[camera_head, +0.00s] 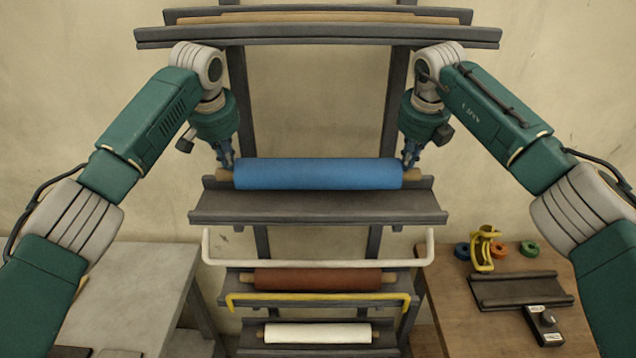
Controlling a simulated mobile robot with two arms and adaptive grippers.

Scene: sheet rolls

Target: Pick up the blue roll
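The blue roll (318,174) lies level in a grey tray shelf (318,207) at the middle of the rack, with short tan core ends sticking out at both sides. My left gripper (227,163) points down at the roll's left end, close to the left core end (224,175). My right gripper (409,162) points down at the right end, close to the right core end (412,175). Both grippers are small and dark here, and I cannot tell whether their fingers are closed on the core.
Below are a brown-red roll (318,280) and a white roll (318,334) on lower shelves, with a white bar (318,263) and a yellow bar (318,298). An upper shelf (318,33) is overhead. A wooden table (455,325) with tape rings stands right, a grey table (130,290) left.

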